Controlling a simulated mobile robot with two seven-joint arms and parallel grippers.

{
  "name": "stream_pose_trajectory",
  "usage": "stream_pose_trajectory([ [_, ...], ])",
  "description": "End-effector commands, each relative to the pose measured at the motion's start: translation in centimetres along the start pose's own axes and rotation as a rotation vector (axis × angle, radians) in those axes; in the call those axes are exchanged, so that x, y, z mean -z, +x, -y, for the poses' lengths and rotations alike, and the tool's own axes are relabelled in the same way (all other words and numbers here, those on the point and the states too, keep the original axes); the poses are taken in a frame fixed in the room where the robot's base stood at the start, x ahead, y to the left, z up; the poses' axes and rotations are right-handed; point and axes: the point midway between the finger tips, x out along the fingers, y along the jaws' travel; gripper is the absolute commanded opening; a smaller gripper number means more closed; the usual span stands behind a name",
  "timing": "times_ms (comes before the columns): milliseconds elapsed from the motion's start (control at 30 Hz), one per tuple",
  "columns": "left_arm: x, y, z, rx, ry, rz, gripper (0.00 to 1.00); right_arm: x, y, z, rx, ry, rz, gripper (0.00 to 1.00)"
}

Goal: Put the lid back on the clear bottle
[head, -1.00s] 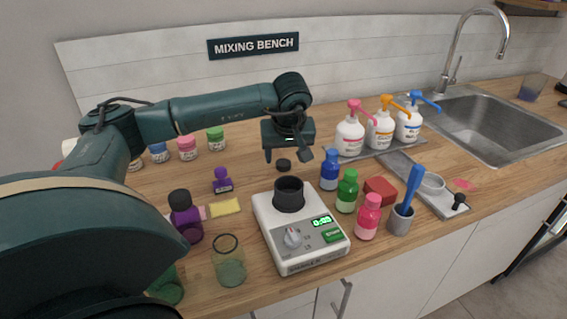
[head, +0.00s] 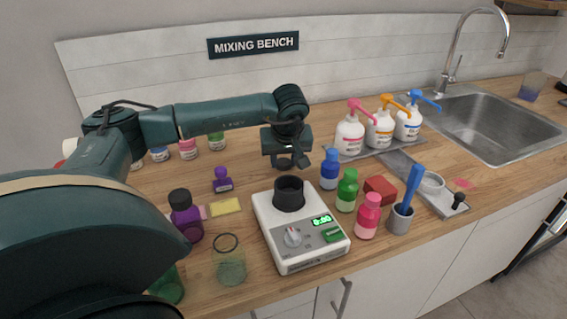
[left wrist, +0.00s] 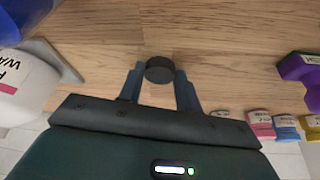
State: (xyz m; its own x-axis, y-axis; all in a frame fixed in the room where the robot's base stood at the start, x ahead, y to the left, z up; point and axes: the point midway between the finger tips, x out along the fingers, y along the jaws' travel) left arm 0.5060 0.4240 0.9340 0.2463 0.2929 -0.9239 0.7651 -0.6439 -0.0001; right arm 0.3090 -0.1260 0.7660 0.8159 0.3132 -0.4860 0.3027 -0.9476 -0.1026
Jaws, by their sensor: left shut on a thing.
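The black lid (left wrist: 159,70) is a short dark disc between the fingertips of my left gripper (left wrist: 160,85) in the left wrist view. In the head view my left gripper (head: 289,163) is low over the counter behind the scale, shut on the lid, which its fingers mostly hide. The clear bottle (head: 229,266) stands upright and open-topped at the front of the counter, left of the scale. My gripper is behind it and to its right. My right gripper is not in view.
A white scale (head: 290,238) with a black cup (head: 289,193) stands between gripper and front edge. A purple bottle (head: 186,220) is beside the clear bottle. Blue (head: 330,170), green (head: 347,190) and pink (head: 368,217) bottles stand right. Pump bottles (head: 380,128) are behind.

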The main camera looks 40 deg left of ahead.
Motion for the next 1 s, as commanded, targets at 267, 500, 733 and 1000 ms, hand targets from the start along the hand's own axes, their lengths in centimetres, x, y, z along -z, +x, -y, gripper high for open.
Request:
stream_pose_trajectory([
  [267, 0.0, 0.0, 0.0, 0.000, 0.000, 0.000, 0.13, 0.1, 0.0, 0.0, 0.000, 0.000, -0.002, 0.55],
  [500, 0.4, -0.9, -0.1, -0.002, -0.002, -0.002, 0.12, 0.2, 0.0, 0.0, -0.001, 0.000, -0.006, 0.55],
  [733, 2.2, -5.1, -0.1, -0.005, -0.003, -0.003, 0.12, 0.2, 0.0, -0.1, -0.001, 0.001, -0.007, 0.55],
  [1000, 3.6, -8.8, -0.1, -0.002, -0.001, -0.001, 0.12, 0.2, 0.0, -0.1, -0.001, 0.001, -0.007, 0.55],
])
